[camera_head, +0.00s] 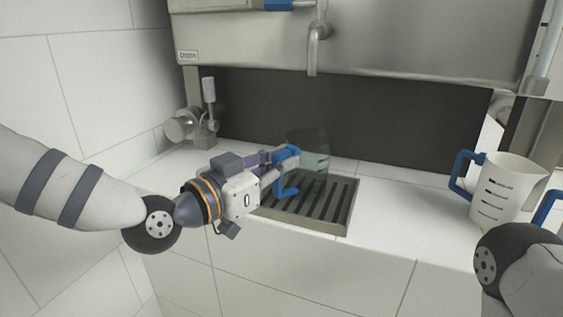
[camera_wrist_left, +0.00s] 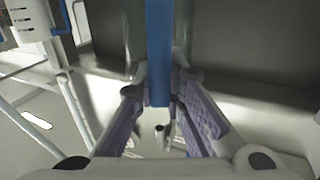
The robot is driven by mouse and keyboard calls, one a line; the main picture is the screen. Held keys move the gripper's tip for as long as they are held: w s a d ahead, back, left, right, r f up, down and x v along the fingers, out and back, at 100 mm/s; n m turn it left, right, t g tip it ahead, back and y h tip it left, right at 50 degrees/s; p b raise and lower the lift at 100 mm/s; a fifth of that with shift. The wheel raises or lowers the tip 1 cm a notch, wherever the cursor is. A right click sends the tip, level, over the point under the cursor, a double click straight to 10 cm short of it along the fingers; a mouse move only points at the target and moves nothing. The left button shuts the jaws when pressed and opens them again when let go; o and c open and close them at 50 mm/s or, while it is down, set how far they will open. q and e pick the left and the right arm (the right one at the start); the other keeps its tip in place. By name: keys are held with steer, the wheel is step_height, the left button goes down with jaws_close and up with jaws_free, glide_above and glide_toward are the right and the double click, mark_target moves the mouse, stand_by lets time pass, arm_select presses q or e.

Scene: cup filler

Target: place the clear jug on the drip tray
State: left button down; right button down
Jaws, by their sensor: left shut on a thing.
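The clear jug (camera_head: 314,154) is see-through with a blue handle (camera_head: 289,188) on its left side. It looks upright over the back part of the drip tray (camera_head: 346,222), a metal frame with dark slats set in the white counter. I cannot tell whether its base touches the slats. My left gripper (camera_head: 279,164) comes in from the left and is shut on the handle. In the left wrist view the blue handle (camera_wrist_left: 158,55) stands between the two purple-padded fingers (camera_wrist_left: 160,108). My right gripper is out of view.
A steel machine (camera_head: 400,45) with a spout (camera_head: 314,50) hangs above the tray. A white jug (camera_head: 508,188) with a blue handle stands at the right. A metal fitting (camera_head: 190,128) is at the back left. The counter between tray and white jug is clear.

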arm_select(q)
steer(key=shift+r, duration=0.2)
steer(key=shift+f, duration=0.3)
steer(key=c, duration=1.7)
jaws_free()
steer(key=shift+o, duration=0.2)
steer(key=shift+r, duration=0.2)
